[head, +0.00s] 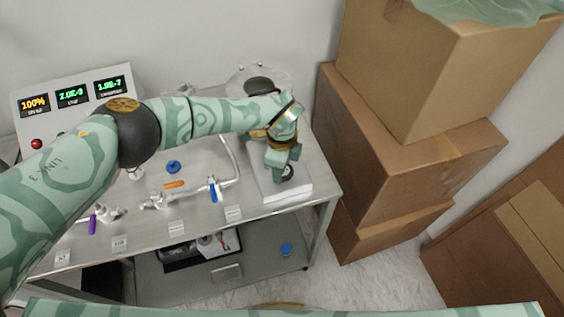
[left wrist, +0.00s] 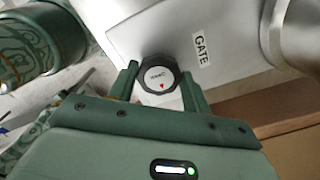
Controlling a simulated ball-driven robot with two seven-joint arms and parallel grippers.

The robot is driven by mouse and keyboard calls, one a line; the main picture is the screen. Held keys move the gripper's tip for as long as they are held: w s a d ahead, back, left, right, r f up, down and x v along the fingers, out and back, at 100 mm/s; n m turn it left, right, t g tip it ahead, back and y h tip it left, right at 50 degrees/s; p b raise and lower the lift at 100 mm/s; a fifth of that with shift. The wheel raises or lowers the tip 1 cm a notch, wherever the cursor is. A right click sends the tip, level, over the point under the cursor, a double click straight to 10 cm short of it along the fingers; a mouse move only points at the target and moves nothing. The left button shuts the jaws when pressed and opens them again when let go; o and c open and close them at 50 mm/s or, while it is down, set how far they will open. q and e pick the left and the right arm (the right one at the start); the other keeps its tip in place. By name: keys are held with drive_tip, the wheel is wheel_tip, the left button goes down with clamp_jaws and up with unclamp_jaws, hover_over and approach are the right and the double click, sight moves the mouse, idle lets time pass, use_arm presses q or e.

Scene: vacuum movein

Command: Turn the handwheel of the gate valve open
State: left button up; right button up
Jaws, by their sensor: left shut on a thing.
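The gate valve's handwheel is a small black knob (left wrist: 159,77) with a white face and a red mark, in the middle of the left wrist view. A white body (left wrist: 150,35) with a "GATE" label (left wrist: 201,50) is behind it. My left gripper (left wrist: 160,88) has one finger on each side of the handwheel and is shut on it. In the head view the handwheel (head: 288,170) shows at the tip of my left gripper (head: 282,165), over a white block at the bench's right end. My right gripper is not in view.
Stacked cardboard boxes (head: 410,150) stand close to the right of the metal bench (head: 130,232). A panel with lit displays (head: 72,94) is at the back left. Pipes and a blue-handled valve (head: 213,190) lie left of my gripper. A lower shelf (head: 265,262) holds a few items.

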use_arm(q)
drive_tip(key=shift+w+r+n, duration=0.1)
drive_tip(key=shift+n, duration=0.3)
drive_tip(key=o, duration=1)
drive_tip(key=shift+c, duration=0.2)
drive_tip(key=shift+r+p, duration=0.3)
drive_tip(key=shift+r, duration=0.1)
wheel_tip(320, 180, up, 15)
drive_tip(key=shift+r+p, duration=0.2)
drive_tip(key=shift+p, duration=0.1)
